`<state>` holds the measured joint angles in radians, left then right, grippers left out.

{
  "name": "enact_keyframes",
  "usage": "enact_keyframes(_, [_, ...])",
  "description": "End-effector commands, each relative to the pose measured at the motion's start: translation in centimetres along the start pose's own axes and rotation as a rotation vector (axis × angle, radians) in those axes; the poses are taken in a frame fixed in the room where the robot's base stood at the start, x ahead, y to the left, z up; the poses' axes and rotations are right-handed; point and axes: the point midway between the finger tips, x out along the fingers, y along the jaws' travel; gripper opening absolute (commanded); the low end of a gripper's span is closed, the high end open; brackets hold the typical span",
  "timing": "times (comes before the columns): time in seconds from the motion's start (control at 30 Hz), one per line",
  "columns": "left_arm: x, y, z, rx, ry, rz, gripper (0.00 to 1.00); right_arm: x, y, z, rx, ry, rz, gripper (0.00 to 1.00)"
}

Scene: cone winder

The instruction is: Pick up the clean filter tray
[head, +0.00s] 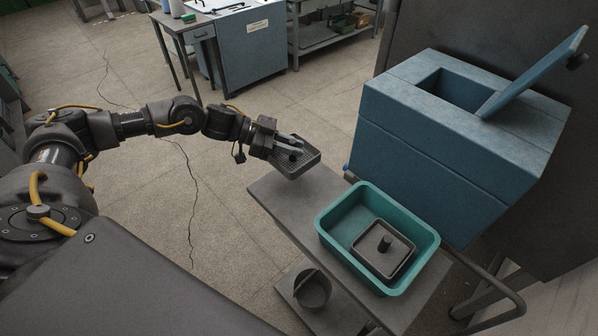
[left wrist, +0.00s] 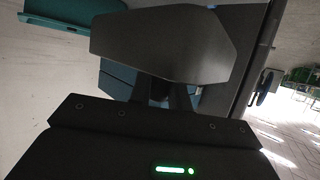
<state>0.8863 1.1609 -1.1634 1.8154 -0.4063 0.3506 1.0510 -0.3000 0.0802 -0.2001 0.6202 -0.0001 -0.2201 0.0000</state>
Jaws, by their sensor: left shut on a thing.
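A dark filter tray (head: 304,161) with a ribbed inner face is in my left gripper (head: 291,153), off the near left corner of the grey cart. My left gripper is shut on it, seemingly by its knob, which the fingers mostly hide. In the left wrist view the tray (left wrist: 160,45) is a dark slab beyond the fingers (left wrist: 162,95). A second tray (head: 383,250), with a grey inner face and upright knob, lies in the teal bin (head: 338,249). I cannot tell which tray is the clean one. My right gripper is out of view.
The teal bin stands on the grey cart (head: 285,203). A dark round pot (head: 312,290) is on its lower shelf. Behind stands a blue machine box (head: 430,165) with its lid (head: 535,70) raised over an opening. The floor left of the cart is clear.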

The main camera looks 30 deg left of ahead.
Motion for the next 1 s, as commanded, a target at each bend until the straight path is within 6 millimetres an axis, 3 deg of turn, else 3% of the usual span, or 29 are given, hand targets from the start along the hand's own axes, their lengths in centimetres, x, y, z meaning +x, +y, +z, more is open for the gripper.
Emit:
enact_keyframes(0.2, [-3.1, -4.0, -1.6, 0.002, 0.003, -0.005, 0.0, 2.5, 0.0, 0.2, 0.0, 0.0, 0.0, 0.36])
enact_keyframes(0.5, [-6.2, -7.8, -2.8, 0.001, 0.002, -0.003, 0.0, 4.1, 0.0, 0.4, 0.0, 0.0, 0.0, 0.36])
enact_keyframes(1.0, [-7.2, -9.0, -3.3, 0.0, 0.001, 0.001, 0.0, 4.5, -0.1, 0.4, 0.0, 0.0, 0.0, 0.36])
